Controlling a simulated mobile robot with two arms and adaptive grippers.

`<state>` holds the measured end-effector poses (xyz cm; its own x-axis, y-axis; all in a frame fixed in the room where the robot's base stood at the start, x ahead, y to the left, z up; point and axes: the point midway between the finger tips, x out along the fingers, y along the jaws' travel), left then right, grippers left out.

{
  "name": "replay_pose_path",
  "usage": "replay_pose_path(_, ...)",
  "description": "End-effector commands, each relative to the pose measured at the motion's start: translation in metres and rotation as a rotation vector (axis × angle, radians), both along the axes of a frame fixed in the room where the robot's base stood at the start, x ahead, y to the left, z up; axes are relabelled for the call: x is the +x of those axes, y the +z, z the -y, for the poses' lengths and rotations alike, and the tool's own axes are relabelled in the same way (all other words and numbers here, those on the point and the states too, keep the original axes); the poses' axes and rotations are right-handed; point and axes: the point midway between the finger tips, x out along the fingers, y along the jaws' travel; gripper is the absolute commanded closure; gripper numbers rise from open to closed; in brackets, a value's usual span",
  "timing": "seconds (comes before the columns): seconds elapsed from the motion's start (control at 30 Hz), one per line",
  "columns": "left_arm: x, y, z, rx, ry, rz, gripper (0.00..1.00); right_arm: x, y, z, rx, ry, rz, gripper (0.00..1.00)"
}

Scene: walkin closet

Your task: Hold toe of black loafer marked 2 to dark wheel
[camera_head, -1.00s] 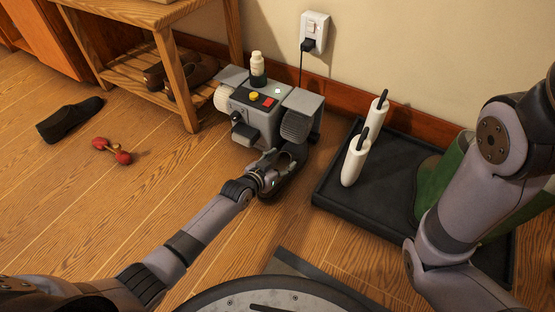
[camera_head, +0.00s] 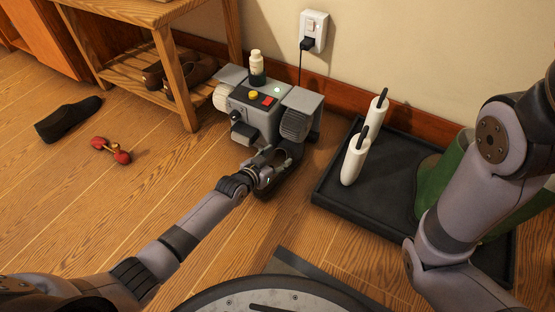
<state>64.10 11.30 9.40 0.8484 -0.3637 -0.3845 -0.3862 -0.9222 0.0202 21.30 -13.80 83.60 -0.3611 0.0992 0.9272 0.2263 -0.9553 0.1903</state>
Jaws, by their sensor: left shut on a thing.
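A grey shoe-polishing machine (camera_head: 254,117) stands on the floor by the wall, with a pale wheel (camera_head: 222,97) on its left and a darker grey wheel (camera_head: 296,124) on its right. My left gripper (camera_head: 277,163) is shut on a black loafer (camera_head: 283,184) just below and in front of the dark wheel. The gripper partly hides the loafer. I cannot tell whether its toe touches the wheel, and no number is readable. Another black loafer (camera_head: 68,120) lies on the floor at the left. My right arm shows at the right, its gripper out of view.
A wooden bench (camera_head: 190,112) with brown shoes on its lower shelf stands left of the machine. A red-ended brush-like object (camera_head: 111,150) lies on the floor. A black tray (camera_head: 385,200) with white boot shapers (camera_head: 355,160) and green boots (camera_head: 440,175) is at right.

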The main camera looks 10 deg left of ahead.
Motion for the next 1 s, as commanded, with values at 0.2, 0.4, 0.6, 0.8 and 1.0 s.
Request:
replay_pose_path(0.2, 0.003, 0.006, 0.001, -0.004, 0.002, 0.014, 1.0, 0.0, 0.001, 0.0, 0.0, 0.0, 0.0, 1.0)
replay_pose_path(0.4, 0.002, 0.007, 0.007, -0.005, 0.001, 0.014, 1.0, 0.0, 0.004, 0.0, 0.0, 0.0, 0.0, 1.0)
replay_pose_path(0.6, 0.0, 0.006, 0.015, -0.006, 0.0, 0.015, 1.0, 0.0, 0.007, 0.0, 0.0, 0.0, 0.0, 1.0)
replay_pose_path(0.8, 0.0, 0.005, 0.018, -0.005, 0.0, 0.015, 1.0, 0.0, 0.007, 0.0, 0.0, 0.0, 0.0, 1.0)
replay_pose_path(1.0, 0.0, 0.004, 0.017, -0.005, 0.0, 0.014, 1.0, 0.0, 0.007, 0.0, 0.0, 0.0, 0.0, 1.0)
